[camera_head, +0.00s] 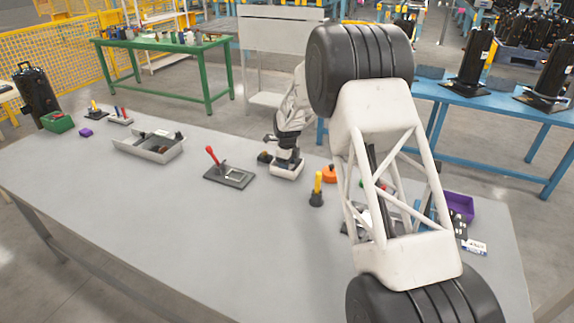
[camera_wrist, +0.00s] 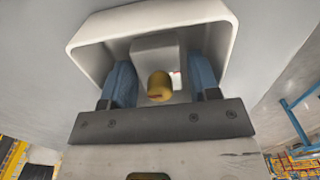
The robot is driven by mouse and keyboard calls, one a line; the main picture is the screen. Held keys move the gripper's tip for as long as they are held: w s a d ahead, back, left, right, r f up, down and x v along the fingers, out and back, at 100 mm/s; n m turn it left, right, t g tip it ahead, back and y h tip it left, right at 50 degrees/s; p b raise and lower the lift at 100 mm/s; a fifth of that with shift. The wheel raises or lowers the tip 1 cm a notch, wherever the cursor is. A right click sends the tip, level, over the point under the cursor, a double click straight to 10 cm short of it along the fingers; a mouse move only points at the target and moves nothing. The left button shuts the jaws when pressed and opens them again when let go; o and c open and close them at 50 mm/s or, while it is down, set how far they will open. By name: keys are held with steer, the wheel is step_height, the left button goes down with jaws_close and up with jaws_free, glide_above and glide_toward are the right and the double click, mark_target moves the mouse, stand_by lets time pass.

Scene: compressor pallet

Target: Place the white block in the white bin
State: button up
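In the wrist view, my gripper (camera_wrist: 161,80) has two blue fingers standing apart. A pale grey-white block shape (camera_wrist: 155,50) shows between them; whether the fingers press on it is unclear. A white bin (camera_wrist: 160,14) with a rounded rim surrounds the fingers in that view. In the head view my gripper (camera_head: 286,153) is at the far middle of the table, just over a small white container (camera_head: 287,172) that looks like the same bin. The fingertips are too small to make out there. A gold cylinder (camera_wrist: 160,87) shows between the fingers.
A grey-white tray (camera_head: 150,146) with small parts stands to the left. A dark fixture with a red handle (camera_head: 228,175) and a yellow-handled tool (camera_head: 317,190) stand nearby. A purple bin (camera_head: 460,206) is at the right. The table's near left is clear.

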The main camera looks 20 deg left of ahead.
steer(key=shift+o, duration=0.8)
steer(key=shift+r, duration=0.1)
step_height(320, 180, up, 12)
stand_by(0.8)
steer(key=shift+d+r, duration=0.1)
